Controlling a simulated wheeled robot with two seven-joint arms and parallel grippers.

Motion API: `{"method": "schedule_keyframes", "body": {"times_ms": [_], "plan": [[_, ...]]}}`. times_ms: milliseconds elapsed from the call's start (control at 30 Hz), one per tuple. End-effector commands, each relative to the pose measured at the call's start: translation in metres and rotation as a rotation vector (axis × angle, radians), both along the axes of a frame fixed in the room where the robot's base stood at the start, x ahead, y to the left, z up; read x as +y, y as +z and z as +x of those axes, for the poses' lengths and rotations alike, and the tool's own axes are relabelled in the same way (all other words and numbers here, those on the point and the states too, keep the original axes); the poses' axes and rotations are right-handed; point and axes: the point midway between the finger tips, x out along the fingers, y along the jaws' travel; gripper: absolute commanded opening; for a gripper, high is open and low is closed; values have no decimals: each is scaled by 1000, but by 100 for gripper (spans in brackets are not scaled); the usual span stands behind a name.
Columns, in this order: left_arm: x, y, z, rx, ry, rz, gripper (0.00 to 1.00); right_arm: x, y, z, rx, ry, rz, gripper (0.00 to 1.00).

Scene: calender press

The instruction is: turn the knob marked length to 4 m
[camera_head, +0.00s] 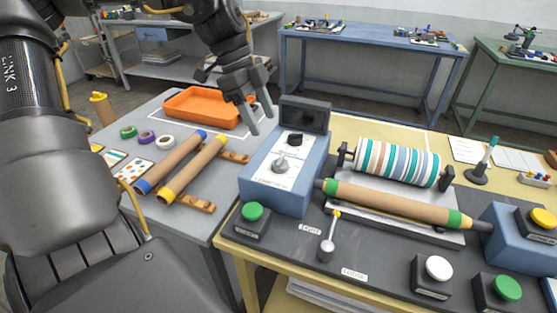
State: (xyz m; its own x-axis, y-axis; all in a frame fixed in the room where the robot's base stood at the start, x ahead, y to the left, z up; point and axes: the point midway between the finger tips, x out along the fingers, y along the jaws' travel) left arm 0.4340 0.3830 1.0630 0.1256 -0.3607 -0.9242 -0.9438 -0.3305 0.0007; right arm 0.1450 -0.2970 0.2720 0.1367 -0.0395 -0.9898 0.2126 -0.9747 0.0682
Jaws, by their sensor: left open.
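The blue control box (262,188) stands at the left end of the press table, with a dark display (306,115) at its back. Its sloped white panel carries a black knob (295,139) and, nearer me, a grey knob with a pointer (282,161). The panel print is too small to read, so I cannot tell which knob is marked length or its setting. My left gripper (262,120) is open and empty, pointing down just left of and behind the knobs, apart from them. My right gripper is out of view.
An orange tray (204,107) and cardboard tubes with blue and yellow ends (193,167) lie on the grey table to the left. Right of the box are a striped roll (397,162) and a green-ended tube (395,203). A green button (252,211) and a lever (329,238) stand in front.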

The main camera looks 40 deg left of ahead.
Motion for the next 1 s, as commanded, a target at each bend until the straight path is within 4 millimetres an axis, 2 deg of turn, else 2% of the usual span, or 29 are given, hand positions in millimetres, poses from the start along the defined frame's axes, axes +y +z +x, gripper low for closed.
{"method": "schedule_keyframes", "body": {"times_ms": [167,400,600,800,1000], "plan": [[-6,-18,2,4,-1,0,59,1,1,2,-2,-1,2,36],[-23,-60,7,6,-2,1,59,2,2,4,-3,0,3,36],[-34,-87,12,3,-3,1,59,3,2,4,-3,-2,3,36],[-38,-98,13,1,-1,1,59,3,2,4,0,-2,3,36],[-39,-99,14,0,-1,1,59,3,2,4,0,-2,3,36]]}}
